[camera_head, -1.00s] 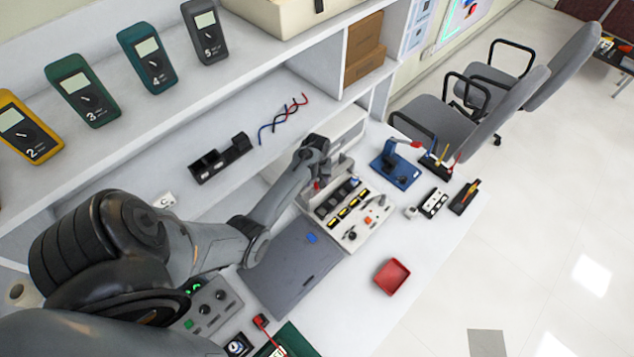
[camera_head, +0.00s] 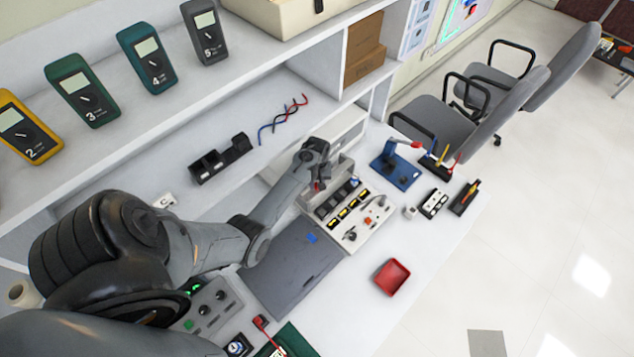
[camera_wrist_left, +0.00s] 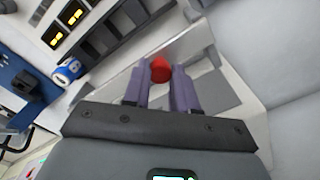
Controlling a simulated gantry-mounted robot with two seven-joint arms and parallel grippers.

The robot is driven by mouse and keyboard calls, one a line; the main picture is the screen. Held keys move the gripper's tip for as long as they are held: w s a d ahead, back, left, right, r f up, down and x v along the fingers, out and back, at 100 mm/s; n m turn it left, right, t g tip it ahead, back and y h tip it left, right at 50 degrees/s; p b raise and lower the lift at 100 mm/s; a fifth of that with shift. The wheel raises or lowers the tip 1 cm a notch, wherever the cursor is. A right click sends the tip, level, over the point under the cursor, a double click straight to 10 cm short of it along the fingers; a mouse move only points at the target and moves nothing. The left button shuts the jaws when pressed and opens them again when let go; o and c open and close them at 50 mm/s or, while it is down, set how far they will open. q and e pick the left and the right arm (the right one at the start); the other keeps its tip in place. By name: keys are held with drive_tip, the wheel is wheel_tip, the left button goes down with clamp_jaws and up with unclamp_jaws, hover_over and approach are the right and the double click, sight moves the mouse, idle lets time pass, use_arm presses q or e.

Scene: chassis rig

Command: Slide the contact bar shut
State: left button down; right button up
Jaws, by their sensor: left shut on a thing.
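The chassis (camera_head: 352,236) is a light grey box on the bench, with a row of black and yellow modules and small parts on its top. My left gripper (camera_head: 318,184) reaches down at its back left end. In the left wrist view my left gripper (camera_wrist_left: 160,88) has its two fingers shut around a red knob (camera_wrist_left: 160,68), seemingly the contact bar's handle. A pale grey plate surrounds the knob there. The bar itself is mostly hidden by the fingers, and I cannot tell how far it has slid. My right gripper is not in view.
A dark grey panel (camera_head: 290,268) lies left of the chassis, and a red tray (camera_head: 391,277) in front of it. A blue fixture (camera_head: 397,171) stands to the right. A shelf with several numbered meters (camera_head: 84,91) is behind. Bench around the red tray is clear.

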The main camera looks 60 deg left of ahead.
use_arm(q)
drive_tip(key=shift+w+d+r+p, duration=0.1)
drive_tip(key=shift+d+r+p, duration=0.05)
drive_tip(key=shift+d+p, duration=0.2)
drive_tip(key=d+p, duration=0.1)
drive_tip(key=w+d+p, duration=0.1)
drive_tip(key=d, duration=0.1)
drive_tip(key=d+p, duration=0.1)
drive_tip(key=d, duration=0.1)
drive_tip(key=shift+w+d, duration=0.2)
drive_tip(key=shift+w, duration=0.05)
drive_tip(key=c, duration=1.3)
unclamp_jaws()
drive_tip(key=o, duration=0.4)
drive_tip(key=shift+d, duration=0.15)
